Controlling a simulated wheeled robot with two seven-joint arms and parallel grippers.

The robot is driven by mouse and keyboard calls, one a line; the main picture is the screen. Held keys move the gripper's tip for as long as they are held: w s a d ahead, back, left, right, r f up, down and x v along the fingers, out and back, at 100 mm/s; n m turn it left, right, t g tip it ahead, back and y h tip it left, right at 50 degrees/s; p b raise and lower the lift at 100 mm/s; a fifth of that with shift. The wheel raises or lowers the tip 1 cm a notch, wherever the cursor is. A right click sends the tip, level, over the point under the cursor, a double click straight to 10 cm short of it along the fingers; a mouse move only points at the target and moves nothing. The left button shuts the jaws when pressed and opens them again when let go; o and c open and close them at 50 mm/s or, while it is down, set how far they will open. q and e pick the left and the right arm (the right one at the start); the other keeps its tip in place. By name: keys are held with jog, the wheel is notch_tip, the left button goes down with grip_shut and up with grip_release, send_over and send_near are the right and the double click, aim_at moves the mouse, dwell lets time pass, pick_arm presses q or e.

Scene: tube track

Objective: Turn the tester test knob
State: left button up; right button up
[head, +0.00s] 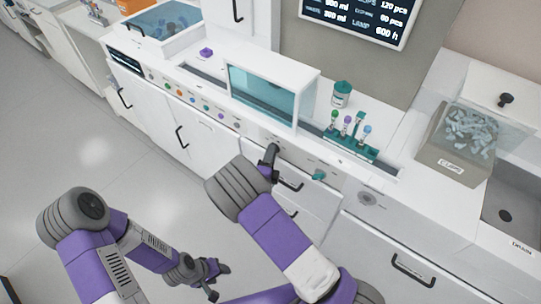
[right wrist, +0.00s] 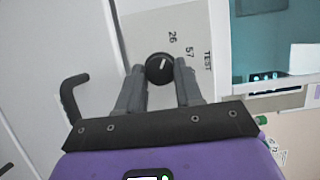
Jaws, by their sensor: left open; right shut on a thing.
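The test knob (right wrist: 159,68) is a round black dial with a white pointer mark, on a white panel by the printed words "TEST", "57" and "26" in the right wrist view. My right gripper (right wrist: 158,74) is shut on the knob, one finger on each side. In the head view my right gripper (head: 270,160) is at the front panel below the glass-fronted tester (head: 270,92), and the knob is hidden there. My left gripper (head: 216,280) is open and empty, low over the floor, away from the counter.
A teal rack with tubes (head: 350,138) and a green-lidded jar (head: 341,94) stand on the counter to the right. A clear bin of clips (head: 470,135) is at the far right. Black drawer handles (head: 181,138) stick out below. The floor at left is clear.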

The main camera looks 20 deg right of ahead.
jog(key=shift+w+a+f+m+h+b, duration=0.15)
jog(key=shift+m+h+b, duration=0.9)
jog(key=shift+m, duration=2.1)
jog(key=shift+f+m+h+b, duration=0.2)
jog(key=shift+m+h+b, duration=0.4)
jog(key=shift+m+h, duration=1.65)
jog(key=shift+w+a+f+m+h+b, duration=0.15)
jog(key=shift+m+h+b, duration=0.5)
jog(key=shift+m, duration=3.35)
jog(key=shift+m+g, duration=0.3)
jog(key=shift+d, duration=0.1)
jog(key=o, duration=1)
